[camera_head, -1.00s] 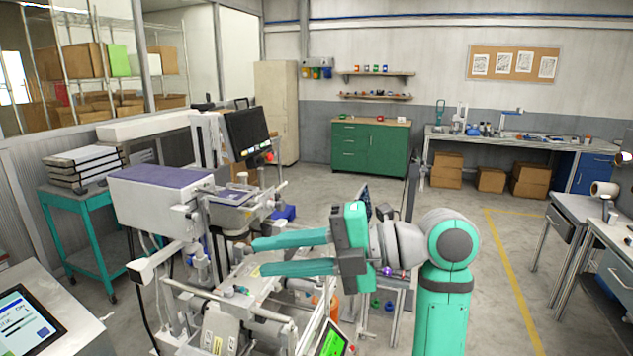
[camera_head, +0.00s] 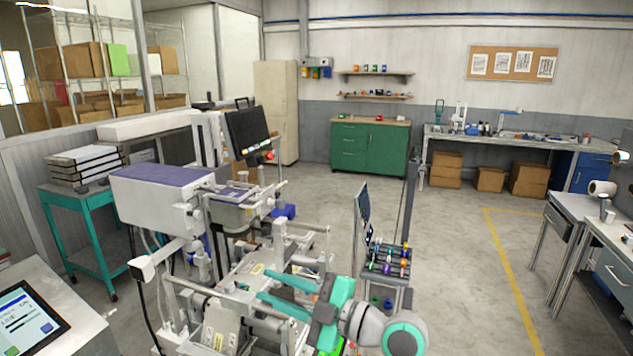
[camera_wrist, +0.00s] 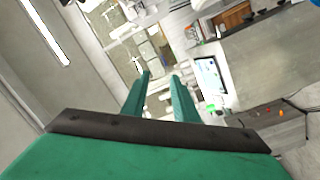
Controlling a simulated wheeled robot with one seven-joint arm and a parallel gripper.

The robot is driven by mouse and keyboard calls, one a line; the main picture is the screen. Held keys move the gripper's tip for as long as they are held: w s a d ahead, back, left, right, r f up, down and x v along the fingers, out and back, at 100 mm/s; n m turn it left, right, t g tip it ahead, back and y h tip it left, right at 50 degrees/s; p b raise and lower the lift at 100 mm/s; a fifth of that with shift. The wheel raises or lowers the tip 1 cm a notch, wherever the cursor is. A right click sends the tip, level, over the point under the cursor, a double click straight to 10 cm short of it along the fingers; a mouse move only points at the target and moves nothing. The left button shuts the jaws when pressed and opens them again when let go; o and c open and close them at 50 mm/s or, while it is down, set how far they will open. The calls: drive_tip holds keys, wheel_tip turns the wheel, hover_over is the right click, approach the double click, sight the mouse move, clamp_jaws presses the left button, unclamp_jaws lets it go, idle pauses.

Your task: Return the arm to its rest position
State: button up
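My gripper (camera_head: 264,287) is low in the head view, over the near right part of the big white machine (camera_head: 245,265). Its two teal fingers point left and stand apart, with nothing between them. The wrist (camera_head: 362,322) and round elbow joint of my arm show at the lower middle. In the wrist view the gripper (camera_wrist: 161,76) is also open and empty, with two teal fingers reaching away from the dark palm edge. Whether the fingers touch the machine cannot be told.
A rack with coloured reels (camera_head: 388,262) stands right of the machine. A teal cart (camera_head: 82,200) with stacked trays is at the left. A tablet (camera_head: 25,318) lies on the near left table. Grey workbenches line the right. The floor (camera_head: 470,270) between is clear.

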wheel_tip(320, 180, down, 10)
drive_tip(key=w+m+t+h, duration=0.1)
drive_tip(key=m+t+h, duration=0.1)
drive_tip(key=m+t, duration=0.35)
drive_tip(key=s+d+f+m+t+h, duration=0.15)
drive_tip(key=s+f+m+h, duration=0.45)
drive_tip(key=f, duration=0.6)
drive_tip(key=s+d+f+m+h, duration=0.2)
drive_tip(key=s+f+m+h, duration=0.2)
drive_tip(key=s+f+m, duration=0.5)
drive_tip(key=s+d+f+m+h, duration=0.2)
drive_tip(key=s+f, duration=0.1)
drive_tip(key=s, duration=0.7)
drive_tip(key=s+d+f+m+h, duration=0.1)
drive_tip(key=s+d+f+h, duration=0.25)
drive_tip(key=s, duration=0.65)
drive_tip(key=s+a+r+y, duration=0.1)
drive_tip(key=s+r, duration=0.3)
drive_tip(key=s, duration=0.4)
drive_tip(key=shift+c, duration=0.4)
